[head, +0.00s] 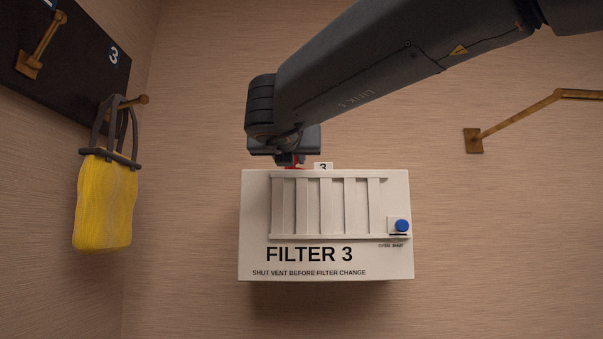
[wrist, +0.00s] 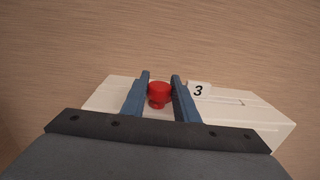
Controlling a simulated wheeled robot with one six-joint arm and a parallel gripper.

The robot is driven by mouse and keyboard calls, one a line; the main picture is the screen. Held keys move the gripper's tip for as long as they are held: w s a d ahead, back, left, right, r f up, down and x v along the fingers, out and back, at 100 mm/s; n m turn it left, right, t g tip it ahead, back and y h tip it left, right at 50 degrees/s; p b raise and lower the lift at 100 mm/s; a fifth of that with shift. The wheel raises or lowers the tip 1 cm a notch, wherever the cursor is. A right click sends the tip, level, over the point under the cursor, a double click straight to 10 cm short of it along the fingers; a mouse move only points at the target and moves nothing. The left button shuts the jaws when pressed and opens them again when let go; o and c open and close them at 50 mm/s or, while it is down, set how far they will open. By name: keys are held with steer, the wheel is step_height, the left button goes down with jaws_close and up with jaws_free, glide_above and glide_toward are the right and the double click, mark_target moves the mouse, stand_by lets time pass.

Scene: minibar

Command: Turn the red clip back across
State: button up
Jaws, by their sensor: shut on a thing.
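The red clip (wrist: 159,92) sits on top of the white filter box, between the two blue fingers of my gripper (wrist: 161,90) in the wrist view. My gripper is shut on it. In the head view my gripper (head: 289,160) is at the box's top edge, left of the small "3" tag. Only a sliver of the red clip (head: 293,167) shows there. The white box (head: 255,215) is marked "FILTER 3" and has a slatted front panel. Which way the clip is turned is hard to tell.
A blue knob (head: 402,226) is at the right of the box's front. A yellow bag (head: 105,203) hangs from a peg on the left wall under a dark board (head: 75,50). A brass rail (head: 520,113) is on the wall at right. The space below the box is clear.

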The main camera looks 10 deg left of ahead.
steer(key=n+y, duration=0.2)
steer(key=y, duration=0.1)
steer(key=shift+d+r+g, duration=0.1)
steer(key=shift+d+g, duration=0.1)
steer(key=shift+g, duration=0.2)
steer(key=shift+a+n+g+y+p, duration=0.15)
steer(key=shift+n+g+y+p, duration=0.6)
steer(key=shift+n+y, duration=0.55)
steer(key=shift+n+g+y+p, duration=0.8)
steer(key=shift+n+g+y, duration=0.3)
steer(key=shift+y, duration=0.6)
steer(key=shift+w+n+g+y+p, duration=0.1)
steer(key=shift+n+g+y+p, duration=0.45)
steer(key=shift+g+y, duration=0.3)
steer(key=shift+n+g+y, duration=0.65)
steer(key=shift+n+g, duration=0.2)
steer(key=shift+g, duration=0.15)
steer(key=o, duration=1.1)
steer(key=shift+c, duration=0.2)
